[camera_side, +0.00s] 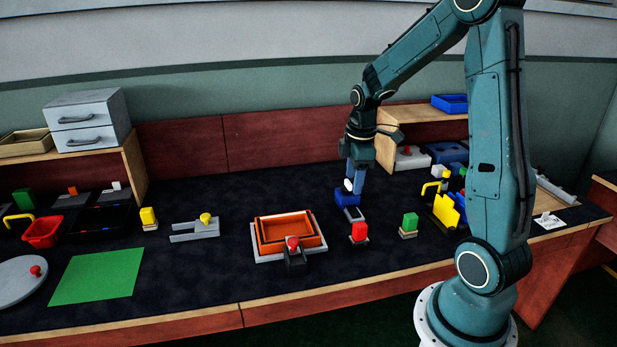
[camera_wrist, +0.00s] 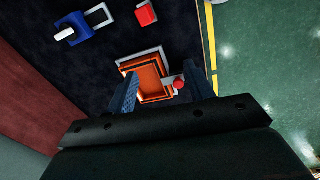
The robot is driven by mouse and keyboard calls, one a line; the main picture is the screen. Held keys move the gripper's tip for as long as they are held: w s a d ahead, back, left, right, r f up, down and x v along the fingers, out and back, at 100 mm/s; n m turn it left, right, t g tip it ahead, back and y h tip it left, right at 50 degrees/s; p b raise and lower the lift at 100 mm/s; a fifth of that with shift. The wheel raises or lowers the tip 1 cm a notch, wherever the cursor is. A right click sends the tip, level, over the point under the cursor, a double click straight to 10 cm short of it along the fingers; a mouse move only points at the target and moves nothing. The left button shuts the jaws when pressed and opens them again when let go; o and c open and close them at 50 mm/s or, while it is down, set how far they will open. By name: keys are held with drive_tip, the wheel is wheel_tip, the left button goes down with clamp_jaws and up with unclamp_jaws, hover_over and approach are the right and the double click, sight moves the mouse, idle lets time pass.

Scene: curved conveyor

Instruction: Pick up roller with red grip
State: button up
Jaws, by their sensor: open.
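The roller with the red grip (camera_side: 360,231) looks to be the small red block on a pale base, standing on the dark bench top right of the orange tray. It also shows at the top of the wrist view (camera_wrist: 146,14). My gripper (camera_side: 356,182) points down above the bench, behind the red roller and apart from it. In the wrist view its fingers (camera_wrist: 168,72) are spread and empty, with the orange tray seen below and between them. The red roller lies beyond the fingertips there.
A blue piece with a grey frame (camera_side: 346,198) stands near my gripper. An orange tray (camera_side: 262,252) with a red-knobbed piece (camera_side: 293,244) is left of the red roller; a green-gripped piece (camera_side: 409,224) is right. Bare bench lies between them.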

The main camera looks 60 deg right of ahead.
drive_tip(key=n+g, duration=0.1)
drive_tip(key=n, duration=0.1)
hover_over(361, 224)
wheel_tip(361, 224, down, 7)
drive_tip(key=shift+s+f+y, duration=0.15)
drive_tip(key=shift+f+y, duration=0.05)
drive_tip(key=shift+y, duration=0.1)
drive_tip(key=shift+f, duration=0.1)
wheel_tip(361, 224, down, 8)
drive_tip(key=shift+f, duration=0.15)
drive_tip(key=shift+f, duration=0.1)
drive_tip(key=shift+w+a+f, duration=0.1)
drive_tip(key=shift+f, duration=1.15)
drive_tip(key=shift+w+f, duration=0.1)
drive_tip(key=shift+f, duration=1.15)
